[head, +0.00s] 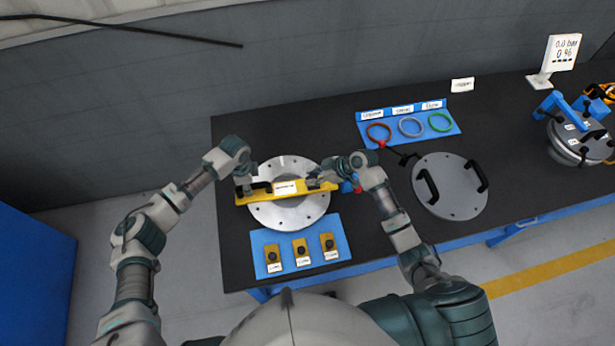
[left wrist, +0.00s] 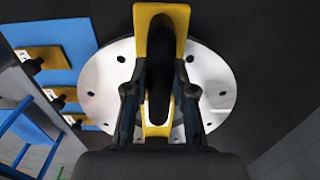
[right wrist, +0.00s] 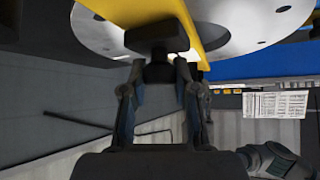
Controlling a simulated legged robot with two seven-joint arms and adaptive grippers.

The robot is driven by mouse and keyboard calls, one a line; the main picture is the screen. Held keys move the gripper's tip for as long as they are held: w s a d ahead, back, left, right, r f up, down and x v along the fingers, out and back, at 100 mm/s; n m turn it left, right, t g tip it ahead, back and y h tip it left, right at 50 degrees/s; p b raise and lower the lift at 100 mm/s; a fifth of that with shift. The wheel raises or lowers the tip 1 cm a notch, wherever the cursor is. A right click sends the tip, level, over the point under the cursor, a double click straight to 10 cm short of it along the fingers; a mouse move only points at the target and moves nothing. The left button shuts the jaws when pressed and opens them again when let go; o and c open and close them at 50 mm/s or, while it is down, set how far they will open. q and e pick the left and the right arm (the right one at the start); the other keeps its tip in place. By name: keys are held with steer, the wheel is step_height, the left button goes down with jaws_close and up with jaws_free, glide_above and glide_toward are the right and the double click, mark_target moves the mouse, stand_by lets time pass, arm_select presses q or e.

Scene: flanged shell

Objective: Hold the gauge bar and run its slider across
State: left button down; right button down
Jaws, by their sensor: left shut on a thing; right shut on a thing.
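The yellow gauge bar (head: 284,188) lies across the silver flanged disc (head: 288,213), with a white label at its middle. My left gripper (head: 245,182) is at the bar's left end, shut on its black handle; in the left wrist view the fingers close around the dark grip (left wrist: 158,95) over the yellow bar (left wrist: 162,22). My right gripper (head: 318,182) is at the bar's right part, shut on the black slider knob; the right wrist view shows the black slider (right wrist: 157,38) between the fingertips, against the yellow bar.
A blue mat (head: 297,246) with several yellow blocks lies in front of the disc. A grey round lid (head: 450,188) with two black handles is to the right. Behind is a blue rack (head: 408,126) with three coloured rings. A display sign (head: 561,52) stands at far right.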

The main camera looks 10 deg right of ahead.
steer(key=d, duration=0.5)
steer(key=shift+s+d, duration=0.1)
steer(key=c, duration=0.8)
jaws_free()
steer(key=shift+c, duration=0.2)
steer(key=v, duration=1.2)
steer(key=shift+f, duration=0.1)
arm_select(q)
steer(key=c, duration=0.9)
jaws_free()
